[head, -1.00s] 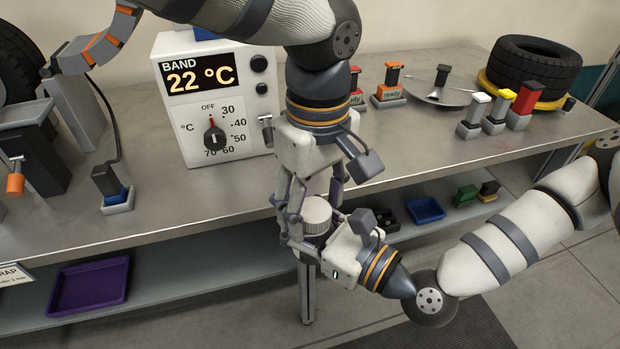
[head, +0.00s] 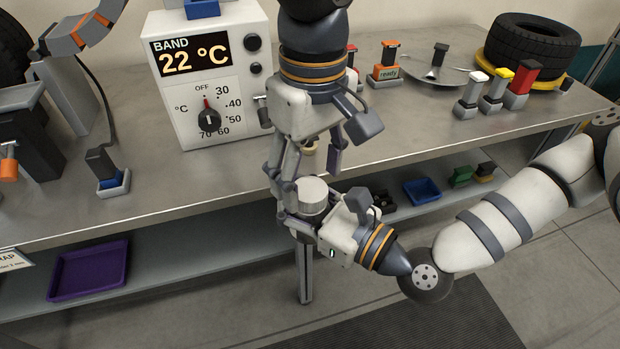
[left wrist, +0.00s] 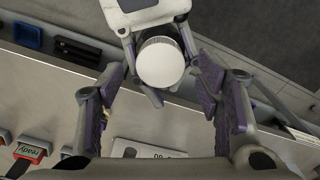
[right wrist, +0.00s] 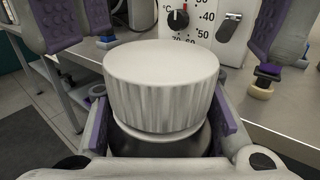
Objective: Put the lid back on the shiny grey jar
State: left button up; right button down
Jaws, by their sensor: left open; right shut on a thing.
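The white ribbed lid (right wrist: 160,88) sits level on top of the shiny grey jar (right wrist: 162,143), which shows as a dark body below it in the right wrist view. The lid also shows from above in the left wrist view (left wrist: 160,62) and in the head view (head: 313,193). My right gripper (head: 308,222) is shut on the jar and holds it upright in front of the bench edge. My left gripper (head: 308,170) is open and empty just above the lid, its fingers spread wide to either side. The lower jar is mostly hidden by the right gripper.
The temperature box (head: 203,85) stands on the bench (head: 400,140) behind my arms. A tyre (head: 530,45) and several small coloured blocks are at the back right. A purple tray (head: 88,270) and a blue tray (head: 422,192) lie on the lower shelf (head: 190,255).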

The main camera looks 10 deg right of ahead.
pick_arm(q)
notch_tip(320, 180, up, 3)
jog(key=shift+f, duration=0.2)
jog(key=o, duration=0.6)
jog(key=shift+r, duration=0.1)
notch_tip(320, 180, up, 12)
jog(key=shift+d+f, duration=0.1)
dwell(0.4)
jog(key=s+a+f+m+g+h, duration=0.15)
jog(key=s+a+f, duration=0.3)
jog(key=f, duration=0.75)
jog(key=s+a+f+m+g, duration=0.15)
jog(key=s+a+f, duration=0.35)
jog(key=f, duration=0.7)
jog(key=s+a+f+g+h, duration=0.1)
jog(key=s+a+f+g, duration=0.15)
jog(key=a+f, duration=0.6)
jog(key=s+a+f+t, duration=0.1)
jog(key=s+a+f, duration=0.3)
jog(key=s+a+f+m+t+y, duration=0.1)
jog(key=s+a+f, duration=0.3)
jog(key=s, duration=0.1)
jog(key=s+a+f+m+t+y, duration=0.1)
jog(key=s+a+f+t, duration=0.1)
jog(key=s+a+f, duration=0.1)
jog(key=shift+s+a+f, duration=0.4)
jog(key=shift+s+a, duration=0.25)
